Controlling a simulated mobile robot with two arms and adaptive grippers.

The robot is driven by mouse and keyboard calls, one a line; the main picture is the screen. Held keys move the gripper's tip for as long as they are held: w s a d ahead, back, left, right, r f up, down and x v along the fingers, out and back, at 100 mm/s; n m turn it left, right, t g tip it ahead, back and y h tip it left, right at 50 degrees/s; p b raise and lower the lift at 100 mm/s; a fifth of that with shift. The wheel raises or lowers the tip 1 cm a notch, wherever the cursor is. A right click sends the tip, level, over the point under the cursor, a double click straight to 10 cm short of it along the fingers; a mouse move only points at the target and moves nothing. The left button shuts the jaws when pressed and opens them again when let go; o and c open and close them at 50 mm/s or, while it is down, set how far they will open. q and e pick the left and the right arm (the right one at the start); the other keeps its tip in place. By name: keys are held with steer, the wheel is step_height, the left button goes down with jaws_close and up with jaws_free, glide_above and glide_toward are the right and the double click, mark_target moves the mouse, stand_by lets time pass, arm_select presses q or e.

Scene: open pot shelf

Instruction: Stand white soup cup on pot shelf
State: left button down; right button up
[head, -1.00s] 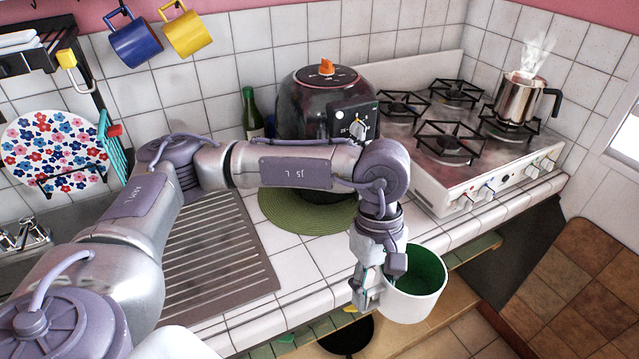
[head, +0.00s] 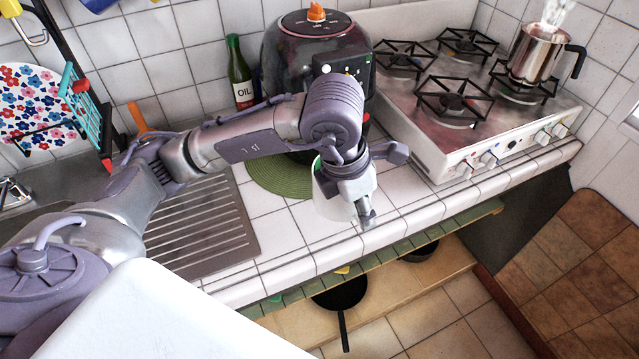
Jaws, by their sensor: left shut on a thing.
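The white soup cup (head: 328,203) with a green inside is in my left gripper (head: 366,208), above the front part of the tiled counter. The gripper and wrist hide much of the cup. The fingers are shut on it, and the contact itself is hard to see. The pot shelf (head: 445,268), a light wooden board, lies low beneath the counter front, below and to the right of the cup. My right gripper is not in view.
A dark pan (head: 340,292) and another dark pan (head: 421,252) are on the shelf, partly under the counter edge. A stove (head: 445,150) with a steaming pot (head: 535,53) stands right. A black air fryer (head: 318,50) and oil bottle (head: 239,72) stand behind my arm.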

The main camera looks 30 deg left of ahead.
mark_target(320, 198)
arm_select(q)
steer(key=a+f, duration=0.1)
steer(key=a, duration=0.1)
steer(key=w+a+f+p, duration=0.1)
steer(key=a+f, duration=0.1)
steer(key=a, duration=0.1)
steer(key=w+a+f+p, duration=0.1)
steer(key=a+f, duration=0.1)
steer(key=a, duration=0.1)
steer(key=shift+w+a, duration=0.2)
steer(key=shift+a, duration=0.05)
step_height(320, 198, down, 3)
steer(key=shift+f+p, duration=0.1)
steer(key=shift+p, duration=0.7)
steer(key=shift+f, duration=0.55)
steer(key=c, duration=0.6)
jaws_free()
